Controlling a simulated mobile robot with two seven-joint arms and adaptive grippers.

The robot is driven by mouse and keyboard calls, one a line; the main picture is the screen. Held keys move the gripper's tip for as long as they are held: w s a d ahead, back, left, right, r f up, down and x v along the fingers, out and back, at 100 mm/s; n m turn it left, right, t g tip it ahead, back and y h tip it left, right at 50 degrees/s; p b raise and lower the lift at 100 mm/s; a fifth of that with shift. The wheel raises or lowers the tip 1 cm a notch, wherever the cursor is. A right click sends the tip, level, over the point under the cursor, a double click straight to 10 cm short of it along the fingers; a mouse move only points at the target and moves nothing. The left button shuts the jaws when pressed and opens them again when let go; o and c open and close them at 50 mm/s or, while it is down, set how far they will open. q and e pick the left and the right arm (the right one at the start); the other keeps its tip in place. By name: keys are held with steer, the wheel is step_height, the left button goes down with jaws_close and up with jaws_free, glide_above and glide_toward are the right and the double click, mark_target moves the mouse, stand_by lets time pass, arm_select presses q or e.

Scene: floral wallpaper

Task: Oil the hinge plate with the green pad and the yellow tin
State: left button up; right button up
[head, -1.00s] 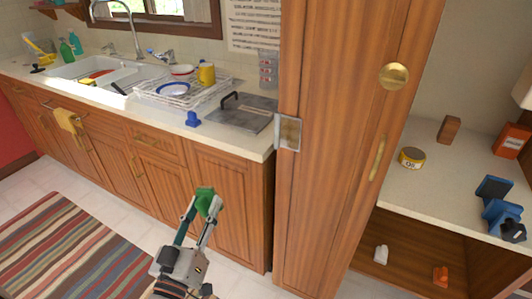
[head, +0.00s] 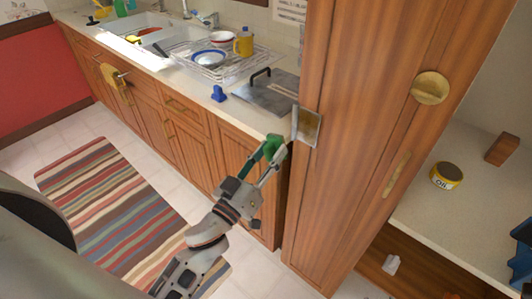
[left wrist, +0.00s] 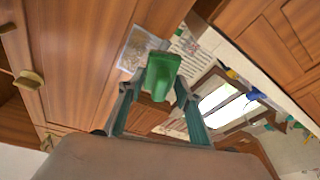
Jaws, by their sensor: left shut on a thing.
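The hinge plate (head: 306,127) is a silvery, stained metal plate on the edge of the tall wooden cabinet. It also shows in the left wrist view (left wrist: 139,50). My left gripper (head: 267,156) is shut on the green pad (head: 276,148), just left of and below the plate. In the left wrist view the pad (left wrist: 162,76) sits between the fingertips and overlaps the plate's lower right edge; I cannot tell if they touch. The yellow tin (head: 446,176), marked "OIL" with a dark top, stands on the right counter. My right gripper is not in view.
The tall cabinet (head: 370,100) has a round brass knob (head: 430,88) and stands between the two counters. A grey lidded pan (head: 268,92), a small blue object (head: 218,94) and a dish rack (head: 215,66) are on the left counter. A brown block (head: 501,149) stands behind the tin.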

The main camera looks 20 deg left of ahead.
mark_target(283, 142)
arm_select(q)
steer(key=shift+w+d, duration=0.25)
steer(key=shift+w, duration=0.4)
steer(key=shift+w+d, duration=0.2)
steer(key=shift+w, duration=0.4)
steer(key=shift+w+d, duration=0.25)
steer(key=shift+w, duration=0.35)
steer(key=shift+w+d, duration=0.15)
steer(key=shift+w, duration=0.2)
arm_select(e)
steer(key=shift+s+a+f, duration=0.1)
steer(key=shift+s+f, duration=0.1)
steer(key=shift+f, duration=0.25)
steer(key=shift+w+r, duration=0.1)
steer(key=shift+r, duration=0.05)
arm_select(q)
steer(key=shift+w+d, duration=0.1)
steer(key=shift+w, duration=0.25)
steer(key=shift+w+d, duration=0.25)
steer(key=shift+w, duration=0.35)
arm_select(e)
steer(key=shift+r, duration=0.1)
